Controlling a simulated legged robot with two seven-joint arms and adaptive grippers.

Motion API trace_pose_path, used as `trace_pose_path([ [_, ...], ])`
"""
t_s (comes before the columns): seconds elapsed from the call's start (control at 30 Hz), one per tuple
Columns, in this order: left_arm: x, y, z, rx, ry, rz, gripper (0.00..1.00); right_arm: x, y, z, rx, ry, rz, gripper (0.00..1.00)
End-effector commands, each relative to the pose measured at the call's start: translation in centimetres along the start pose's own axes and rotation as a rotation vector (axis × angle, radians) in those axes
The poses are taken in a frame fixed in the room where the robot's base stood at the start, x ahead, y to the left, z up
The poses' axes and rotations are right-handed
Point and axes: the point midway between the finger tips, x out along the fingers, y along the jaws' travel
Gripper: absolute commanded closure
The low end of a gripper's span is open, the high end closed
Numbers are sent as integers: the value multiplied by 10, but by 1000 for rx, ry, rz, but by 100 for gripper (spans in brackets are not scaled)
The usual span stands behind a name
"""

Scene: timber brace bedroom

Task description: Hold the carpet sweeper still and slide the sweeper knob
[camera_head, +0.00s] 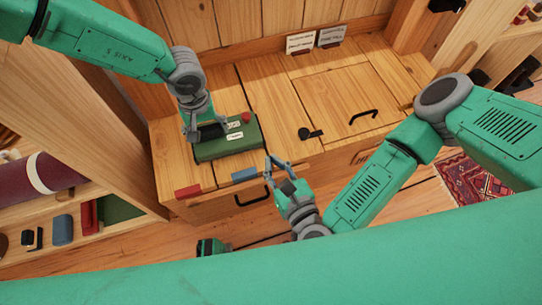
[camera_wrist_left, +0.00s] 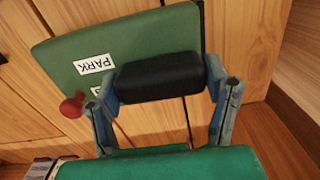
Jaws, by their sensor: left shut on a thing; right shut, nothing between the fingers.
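The carpet sweeper is a green box (camera_head: 228,150) lying on the wooden chest top, with white labels and a black grip bar. In the left wrist view its green body (camera_wrist_left: 120,42) shows a label reading PARK (camera_wrist_left: 95,64). The red sweeper knob (camera_head: 246,117) sits at its far right corner; it also shows in the left wrist view (camera_wrist_left: 72,105). My left gripper (camera_head: 205,134) is shut on the black bar (camera_wrist_left: 160,77), one finger at each end. My right gripper (camera_head: 279,161) is shut and empty, right of the sweeper near the chest's front edge, apart from the knob.
A red block (camera_head: 188,191) and a blue block (camera_head: 245,174) lie along the chest's front edge. A black latch (camera_head: 309,134) and a black hatch handle (camera_head: 363,116) stand to the right. Two small signs (camera_head: 301,43) stand at the back. The wood between sweeper and latch is clear.

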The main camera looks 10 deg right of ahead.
Motion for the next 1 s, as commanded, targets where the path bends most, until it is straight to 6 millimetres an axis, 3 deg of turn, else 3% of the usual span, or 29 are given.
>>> trace_pose_path([
  [0.17,-1,0,-1,0,1,1,80,0,0,0,0,0,0,100],
  [0.2,-1,0,0,0,1,1,20,0,0,0,0,0,0,100],
  [0.23,-1,0,-1,0,1,1,9,0,0,0,0,0,0,100],
  [0.27,-1,0,-1,0,1,1,6,0,0,0,0,0,0,100],
  [0.53,-1,0,0,-1,0,1,6,1,0,0,0,0,0,100],
  [0.67,-11,0,-1,-2,1,1,6,1,0,0,0,0,0,100],
  [1.0,-80,0,-1,-1,1,3,6,1,0,0,0,0,0,100],
])
